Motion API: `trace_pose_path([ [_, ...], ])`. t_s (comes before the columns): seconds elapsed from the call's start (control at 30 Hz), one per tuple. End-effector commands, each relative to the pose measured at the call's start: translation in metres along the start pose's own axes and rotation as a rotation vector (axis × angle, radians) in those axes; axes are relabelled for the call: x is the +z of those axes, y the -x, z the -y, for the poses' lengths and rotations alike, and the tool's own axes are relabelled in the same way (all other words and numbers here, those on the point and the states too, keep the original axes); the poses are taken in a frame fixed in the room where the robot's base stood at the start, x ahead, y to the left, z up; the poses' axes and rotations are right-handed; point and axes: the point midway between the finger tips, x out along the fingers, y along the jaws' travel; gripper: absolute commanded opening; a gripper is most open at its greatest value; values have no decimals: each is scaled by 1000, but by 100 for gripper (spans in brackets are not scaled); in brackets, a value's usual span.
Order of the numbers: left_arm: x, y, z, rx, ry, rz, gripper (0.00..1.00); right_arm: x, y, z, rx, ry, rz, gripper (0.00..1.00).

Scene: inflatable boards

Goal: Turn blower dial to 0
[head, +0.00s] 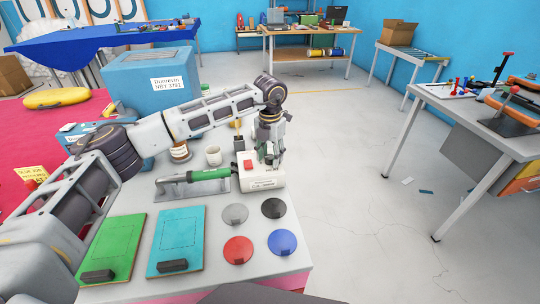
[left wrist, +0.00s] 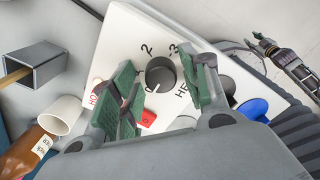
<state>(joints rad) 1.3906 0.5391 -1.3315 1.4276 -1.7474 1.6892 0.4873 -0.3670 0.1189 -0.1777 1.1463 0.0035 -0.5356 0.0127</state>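The blower (head: 262,180) is a white box with a red switch (head: 248,164) on the grey-white table. In the left wrist view its white panel (left wrist: 150,28) shows a round black dial (left wrist: 161,72) with a 2 and a 3 printed near it. A small mark shows at the dial's lower left; I cannot tell whether it is a pointer or a number. My left gripper (head: 268,154) is over the blower. In the left wrist view its green-padded fingers (left wrist: 158,80) are apart, one on each side of the dial, with small gaps visible. My right gripper is out of view.
Green (head: 112,247) and teal (head: 176,240) boards and several coloured discs lie in front. A blue box (head: 150,75) stands behind. Open floor lies to the right.

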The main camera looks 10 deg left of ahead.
Motion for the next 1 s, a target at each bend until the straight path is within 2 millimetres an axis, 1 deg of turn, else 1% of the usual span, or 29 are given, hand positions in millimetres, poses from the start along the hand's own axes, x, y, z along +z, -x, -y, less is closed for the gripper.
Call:
trace_pose_path([
  [0.37,-1,0,1,0,-2,-2,53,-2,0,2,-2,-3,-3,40],
  [0.57,0,9,1,-1,-2,-2,53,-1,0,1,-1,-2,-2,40],
  [0.77,0,31,0,0,-2,1,53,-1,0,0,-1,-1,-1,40],
  [1.0,0,66,1,0,-2,0,53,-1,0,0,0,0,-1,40],
])
